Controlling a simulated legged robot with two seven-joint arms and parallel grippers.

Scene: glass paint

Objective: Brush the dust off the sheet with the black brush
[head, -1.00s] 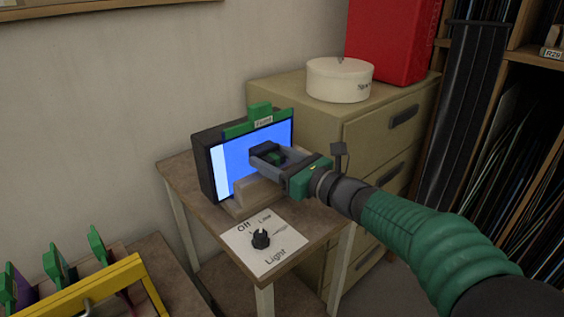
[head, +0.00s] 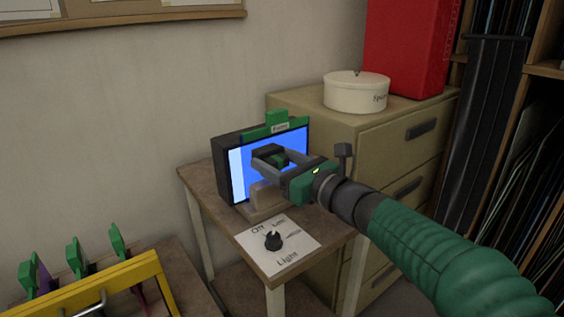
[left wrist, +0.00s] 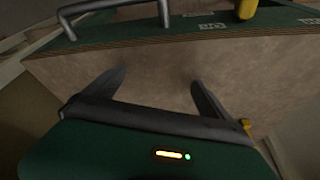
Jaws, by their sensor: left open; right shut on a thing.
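The sheet (head: 298,144) glows blue, with a pale strip at its left edge, in a dark frame with a green clip on top. It stands upright on a small brown table. My right gripper (head: 272,158) is in front of it, shut on the dark brush (head: 270,153), whose head is at the sheet's face. Whether the bristles touch the sheet cannot be told, and dust is too small to make out. My left gripper (left wrist: 158,88) shows only in the left wrist view, open and empty, beside a brown board edge.
A light dial (head: 273,240) on a white card sits at the table's front. A yellow-handled rack (head: 130,268) with several green-handled tools stands at lower left. A drawer cabinet (head: 375,150) with a white round tin (head: 356,92) stands behind, right.

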